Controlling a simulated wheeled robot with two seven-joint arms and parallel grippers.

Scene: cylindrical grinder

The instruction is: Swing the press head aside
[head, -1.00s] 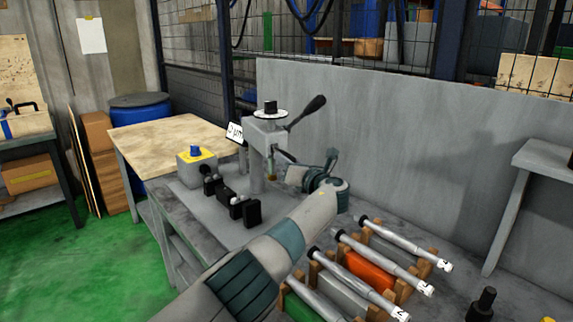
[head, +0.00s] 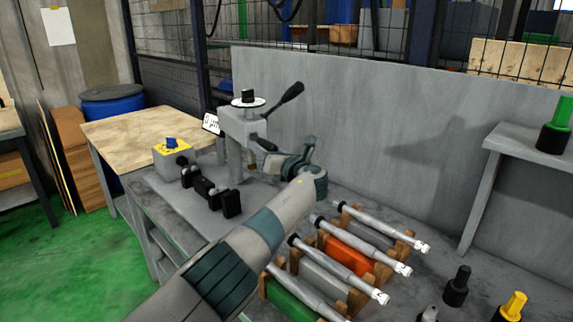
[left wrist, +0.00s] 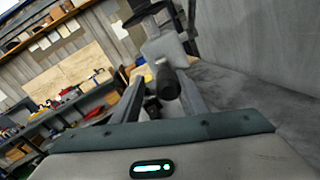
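The press head (head: 242,121) is a grey block on a grey column, with a white disc and black knob on top. A black lever (head: 287,95) rises from it to the right, and a short dark-tipped handle (head: 265,145) points toward my left gripper (head: 290,160). In the left wrist view the left gripper (left wrist: 160,100) is open, its fingers apart on either side of the handle's round black end (left wrist: 167,83). The press head (left wrist: 165,48) stands just beyond. I cannot tell whether the fingers touch the handle. My right gripper is not in view.
Shafts on wooden rests (head: 355,250) lie front right. A grey panel (head: 370,120) closes off the back. A small shelf (head: 525,138) carries a green-topped item (head: 557,127).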

